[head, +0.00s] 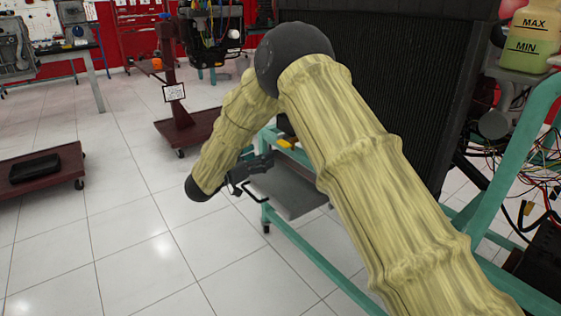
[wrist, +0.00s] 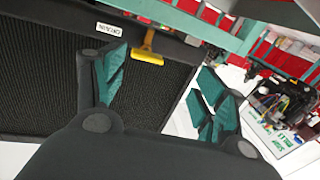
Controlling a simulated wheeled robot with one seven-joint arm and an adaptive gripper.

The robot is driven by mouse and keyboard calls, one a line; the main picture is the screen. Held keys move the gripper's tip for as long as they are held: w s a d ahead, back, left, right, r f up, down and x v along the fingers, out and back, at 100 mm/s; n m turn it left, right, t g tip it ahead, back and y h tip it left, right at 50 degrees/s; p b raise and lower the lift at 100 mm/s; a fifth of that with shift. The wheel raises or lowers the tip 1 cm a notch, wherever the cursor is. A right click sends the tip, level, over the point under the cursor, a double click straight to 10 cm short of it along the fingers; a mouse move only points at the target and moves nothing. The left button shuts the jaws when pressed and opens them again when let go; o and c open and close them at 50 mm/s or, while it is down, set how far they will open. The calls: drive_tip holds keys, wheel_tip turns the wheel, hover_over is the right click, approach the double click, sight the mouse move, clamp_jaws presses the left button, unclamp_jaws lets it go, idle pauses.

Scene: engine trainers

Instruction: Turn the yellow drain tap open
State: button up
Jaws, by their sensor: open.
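The yellow drain tap (wrist: 148,55) shows in the wrist view as a T-shaped handle on the dark radiator's frame, beside a white DRAIN label (wrist: 112,30). In the head view a small yellow piece that looks like the tap (head: 285,143) shows low on the radiator stand, just beyond my gripper. My gripper (wrist: 165,68) is open and empty, with one green-padded finger on each side of the picture. The tap lies ahead of the gap, nearer the left finger, apart from both. In the head view my gripper (head: 268,176) is partly hidden by my wrist.
The black radiator (head: 400,80) stands in a teal frame (head: 335,278) with a grey shelf (head: 291,195) close to my gripper. A yellowish tank (head: 532,42) and loose wires are at the right. Brown wheeled stands are at the left. The tiled floor between is clear.

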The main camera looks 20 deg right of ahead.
sight(281, 144)
drive_tip(key=w+d+m+g+b, duration=0.1)
drive_tip(key=d+b, duration=0.1)
drive_tip(key=b, duration=0.1)
drive_tip(key=w+d+r+m+g+h+b, duration=0.1)
drive_tip(key=d+b, duration=0.2)
drive_tip(key=w+d+m+g+b, duration=0.1)
drive_tip(key=d+b, duration=0.1)
drive_tip(key=b, duration=0.1)
drive_tip(key=shift+d+r+h, duration=0.2)
drive_tip(key=shift+r+h, duration=0.1)
drive_tip(key=shift+w+d+r+b, duration=0.1)
drive_tip(key=shift+w+d+b, duration=0.1)
drive_tip(key=shift+d+b, duration=0.25)
drive_tip(key=shift+c, duration=0.4)
drive_tip(key=c, duration=0.9)
